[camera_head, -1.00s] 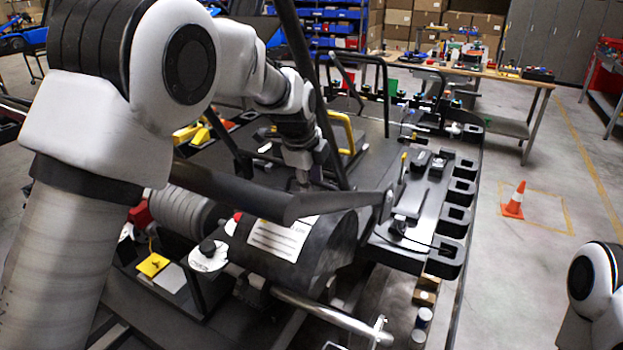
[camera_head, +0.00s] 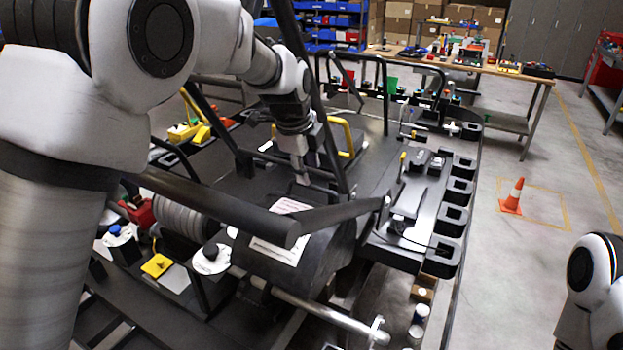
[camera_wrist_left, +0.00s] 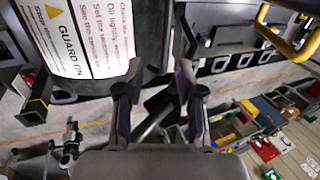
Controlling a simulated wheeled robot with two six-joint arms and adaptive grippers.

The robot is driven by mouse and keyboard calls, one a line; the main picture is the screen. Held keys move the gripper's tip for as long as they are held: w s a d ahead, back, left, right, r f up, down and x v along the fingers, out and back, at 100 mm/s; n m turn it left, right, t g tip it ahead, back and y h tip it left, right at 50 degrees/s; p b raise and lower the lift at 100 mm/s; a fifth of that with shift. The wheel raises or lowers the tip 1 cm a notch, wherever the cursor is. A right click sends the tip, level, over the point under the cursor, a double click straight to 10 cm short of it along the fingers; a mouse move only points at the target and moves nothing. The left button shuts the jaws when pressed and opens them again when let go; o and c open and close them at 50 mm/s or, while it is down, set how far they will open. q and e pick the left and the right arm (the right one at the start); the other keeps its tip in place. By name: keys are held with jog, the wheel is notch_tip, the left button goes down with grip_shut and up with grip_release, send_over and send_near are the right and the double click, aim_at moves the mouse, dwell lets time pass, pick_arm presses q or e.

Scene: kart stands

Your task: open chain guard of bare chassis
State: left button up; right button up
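The chain guard (camera_head: 318,263) is a dark rounded cover with a white printed label, in the middle of the chassis. A thick black frame tube (camera_head: 225,208) crosses in front of it and hides part of the label. The label (camera_wrist_left: 80,35) reads "GUARD ON" in the left wrist view, at upper left. My left gripper (camera_head: 300,178) points down just behind the guard. In the left wrist view my left gripper (camera_wrist_left: 160,105) has its fingers apart. Dark parts show beyond the gap, and I see nothing held. My right gripper is out of view.
A yellow handle (camera_head: 346,137) stands behind my left gripper. A black slotted tray (camera_head: 430,205) runs along the chassis's right side. A silver tube (camera_head: 320,308) lies in front of the guard. An orange cone (camera_head: 513,196) stands on open floor at right.

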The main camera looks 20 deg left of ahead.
pick_arm(q)
jog(key=shift+p+v, duration=0.65)
jog(key=shift+v, duration=0.75)
jog(key=shift+w, duration=0.1)
jog(key=shift+r, duration=0.1)
